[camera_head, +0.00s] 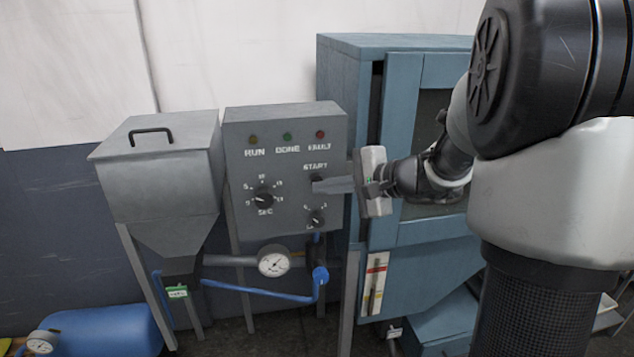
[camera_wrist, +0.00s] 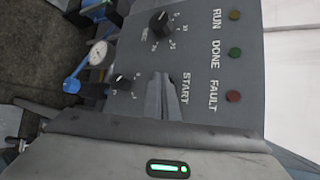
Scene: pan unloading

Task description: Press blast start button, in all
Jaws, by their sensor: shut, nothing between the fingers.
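The grey control box (camera_head: 238,222) carries the START label (camera_head: 315,167), which also shows in the wrist view (camera_wrist: 185,88). My gripper (camera_head: 316,185) is shut and empty. Its fingertips point at the panel just below the START label, at or very near the panel face. In the wrist view the shut fingers (camera_wrist: 158,84) lie beside the START label. The fingers hide the start button, so I cannot tell whether it is touched or pressed in. The RUN lamp (camera_head: 253,139) is amber, the DONE lamp (camera_head: 287,136) green and the FAULT lamp (camera_head: 320,134) red; all look dull.
A large SEC dial (camera_head: 264,198) and a smaller dial (camera_head: 317,218) sit near the fingers. A grey hopper (camera_head: 160,180) stands left. A blue cabinet (camera_head: 345,75) stands right, close behind my wrist. A gauge (camera_head: 274,261) and blue hose (camera_head: 260,293) are below.

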